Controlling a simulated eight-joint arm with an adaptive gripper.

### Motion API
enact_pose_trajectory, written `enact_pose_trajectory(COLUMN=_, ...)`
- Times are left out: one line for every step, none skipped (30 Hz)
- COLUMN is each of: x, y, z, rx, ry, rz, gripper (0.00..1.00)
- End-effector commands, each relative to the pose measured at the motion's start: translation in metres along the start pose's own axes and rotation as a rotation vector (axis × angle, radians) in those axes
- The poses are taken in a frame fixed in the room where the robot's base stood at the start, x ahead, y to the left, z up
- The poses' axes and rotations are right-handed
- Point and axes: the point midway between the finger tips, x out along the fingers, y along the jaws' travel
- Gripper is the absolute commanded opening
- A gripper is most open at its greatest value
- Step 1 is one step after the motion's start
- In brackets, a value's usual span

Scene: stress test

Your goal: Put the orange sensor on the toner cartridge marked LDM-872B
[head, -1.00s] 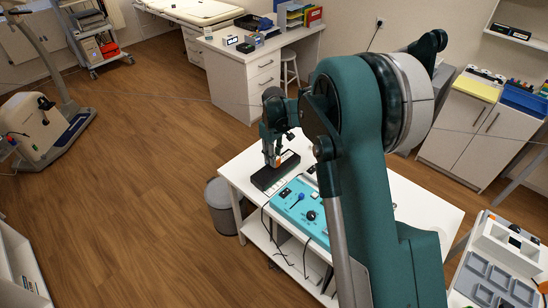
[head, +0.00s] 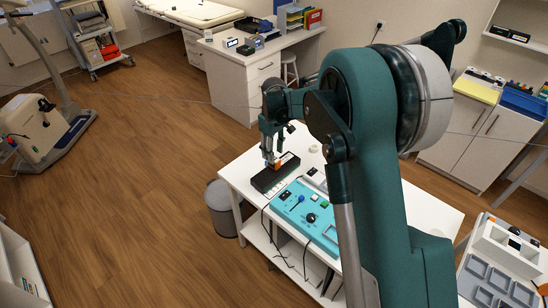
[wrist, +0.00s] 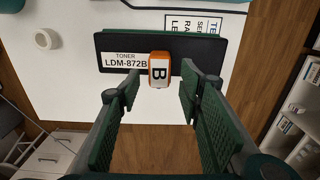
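The toner cartridge (wrist: 212,52) is a long black block marked "TONER LDM-872B" in the wrist view. In the head view the cartridge (head: 264,182) lies on the white table beside a blue panel. In the head view the sensor (head: 276,164) shows as a small orange patch at the cartridge. My gripper (wrist: 159,80) is open, with a finger on each side of the sensor and a visible gap to both. The underside contact is hidden.
The blue control panel (head: 306,212) with knobs and cables is close to the cartridge. A printed white card (wrist: 192,22) lies beyond the cartridge, and a white ring-like object (wrist: 45,39) lies left on the table (wrist: 70,85). A grey bin (head: 222,210) stands beside the table.

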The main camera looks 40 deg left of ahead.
Motion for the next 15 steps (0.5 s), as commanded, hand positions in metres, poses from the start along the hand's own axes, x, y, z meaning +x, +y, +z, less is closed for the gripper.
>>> enact_pose_trajectory(x=-0.009, y=0.0, z=0.0, rx=0.0, ry=0.0, rz=0.0, gripper=0.36)
enact_pose_trajectory(x=-0.014, y=0.0, z=0.0, rx=0.0, ry=0.0, rz=0.0, gripper=0.36)
enact_pose_trajectory(x=-0.021, y=0.0, z=0.0, rx=0.0, ry=0.0, rz=0.0, gripper=0.36)
enact_pose_trajectory(x=-0.026, y=0.0, z=0.0, rx=0.0, ry=0.0, rz=0.0, gripper=0.36)
enact_pose_trajectory(x=-0.031, y=0.0, z=0.0, rx=0.0, ry=0.0, rz=0.0, gripper=0.36)
enact_pose_trajectory(x=-0.037, y=0.0, z=0.0, rx=0.0, ry=0.0, rz=0.0, gripper=0.36)
enact_pose_trajectory(x=-0.041, y=0.0, z=0.0, rx=0.0, ry=0.0, rz=0.0, gripper=0.36)
enact_pose_trajectory(x=-0.046, y=0.0, z=0.0, rx=0.0, ry=0.0, rz=0.0, gripper=0.36)
enact_pose_trajectory(x=-0.051, y=0.0, z=0.0, rx=0.0, ry=0.0, rz=0.0, gripper=0.36)
enact_pose_trajectory(x=-0.055, y=0.0, z=0.0, rx=0.0, ry=0.0, rz=0.0, gripper=0.36)
enact_pose_trajectory(x=-0.058, y=0.0, z=0.0, rx=0.0, ry=0.0, rz=0.0, gripper=0.36)
enact_pose_trajectory(x=-0.062, y=0.0, z=0.0, rx=0.0, ry=0.0, rz=0.0, gripper=0.36)
enact_pose_trajectory(x=-0.065, y=0.0, z=0.0, rx=0.0, ry=0.0, rz=0.0, gripper=0.36)
enact_pose_trajectory(x=-0.067, y=0.0, z=0.0, rx=0.0, ry=0.0, rz=0.0, gripper=0.36)
enact_pose_trajectory(x=-0.07, y=0.0, z=0.0, rx=0.0, ry=0.0, rz=0.0, gripper=0.36)
